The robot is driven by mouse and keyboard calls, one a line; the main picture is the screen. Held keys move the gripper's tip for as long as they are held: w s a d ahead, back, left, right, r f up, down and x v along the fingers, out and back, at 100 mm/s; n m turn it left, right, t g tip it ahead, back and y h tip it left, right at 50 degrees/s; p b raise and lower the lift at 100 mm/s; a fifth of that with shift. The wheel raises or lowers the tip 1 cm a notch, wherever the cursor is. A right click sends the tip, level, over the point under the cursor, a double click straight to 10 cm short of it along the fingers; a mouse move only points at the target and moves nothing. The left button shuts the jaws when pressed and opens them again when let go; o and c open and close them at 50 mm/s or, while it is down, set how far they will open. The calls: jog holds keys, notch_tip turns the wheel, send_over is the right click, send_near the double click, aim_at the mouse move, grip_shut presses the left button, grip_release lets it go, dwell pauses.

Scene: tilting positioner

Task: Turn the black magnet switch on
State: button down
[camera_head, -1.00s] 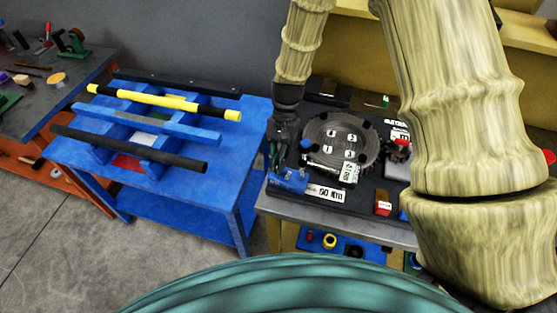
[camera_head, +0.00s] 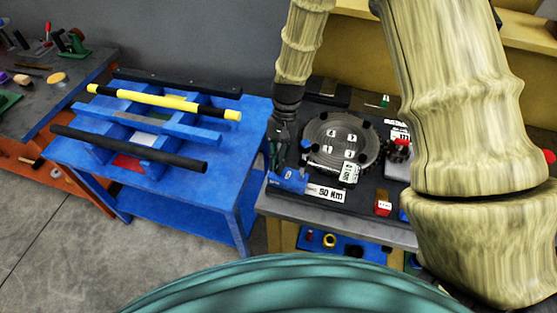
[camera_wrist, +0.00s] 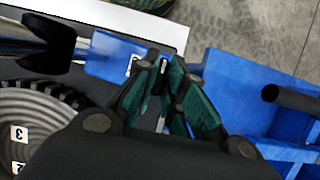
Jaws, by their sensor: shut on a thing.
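My gripper (camera_head: 276,158) points down at the left front corner of the dark positioner bench, over a small blue block (camera_head: 290,181). In the wrist view its teal fingers (camera_wrist: 168,78) are close together beside the blue block (camera_wrist: 108,60), with their tips at its end. A small dark piece (camera_wrist: 152,56) with a pale mark shows at the fingertips; it seems to be the black magnet switch. The fingers hide most of it, and I cannot make out which way it is turned. The head view does not show it clearly.
The round positioner table (camera_head: 338,135) with numbered labels stands close to the right of my gripper. A white "50 Nm" plate (camera_head: 325,193) lies in front. A blue bench (camera_head: 225,185) with yellow and black bars stands to the left. A red block (camera_head: 383,207) sits farther right.

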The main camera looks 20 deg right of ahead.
jog(key=c, duration=1.5)
grip_release()
jog(key=v, duration=1.2)
jog(key=shift+a+f, duration=0.1)
